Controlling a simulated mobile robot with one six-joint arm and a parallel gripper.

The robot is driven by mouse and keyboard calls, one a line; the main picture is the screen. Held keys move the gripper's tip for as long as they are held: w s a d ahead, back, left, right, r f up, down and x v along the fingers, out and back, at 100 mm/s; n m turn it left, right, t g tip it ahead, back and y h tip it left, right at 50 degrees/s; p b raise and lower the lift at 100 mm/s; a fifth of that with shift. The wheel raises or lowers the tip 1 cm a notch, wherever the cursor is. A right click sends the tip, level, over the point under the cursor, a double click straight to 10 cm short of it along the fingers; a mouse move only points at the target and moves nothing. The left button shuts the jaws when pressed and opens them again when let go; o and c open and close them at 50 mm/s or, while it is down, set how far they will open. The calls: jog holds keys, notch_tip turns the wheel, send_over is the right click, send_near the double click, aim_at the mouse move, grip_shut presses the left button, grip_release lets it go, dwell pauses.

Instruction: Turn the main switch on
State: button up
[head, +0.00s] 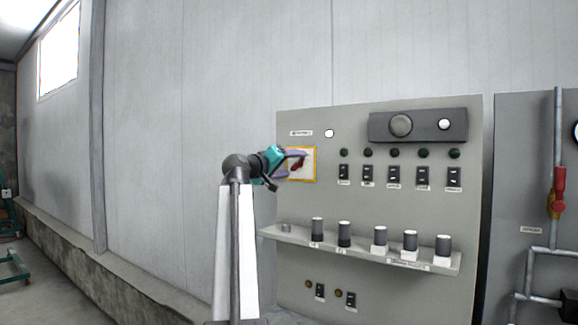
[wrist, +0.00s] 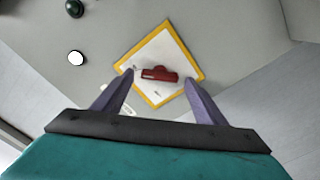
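The main switch is a red handle (wrist: 158,74) on a white plate with a yellow border (wrist: 196,60), fixed to the grey control panel. In the head view the red handle (head: 298,163) shows on the yellow-edged plate (head: 303,179), partly covered by my gripper. My gripper (head: 294,167) is in front of the plate. In the wrist view its two purple fingers (wrist: 158,88) are spread apart, with the red handle beyond and between them. Nothing is held. I cannot tell whether the fingers touch the plate.
The control panel (head: 370,290) carries rocker switches, dark green lamps and a white lamp (head: 329,133). A shelf (head: 290,235) with several dark knobs juts out below the switch. A second panel with pipes and a red valve (head: 557,190) stands at right.

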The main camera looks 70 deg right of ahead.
jog(key=shift+a, duration=0.1)
jog(key=shift+w+a+f, duration=0.1)
jog(key=shift+a, duration=0.35)
jog(key=b+v, duration=0.1)
jog(key=v, duration=1.1)
jog(key=shift+a, duration=0.4)
jog(key=shift+w, duration=0.15)
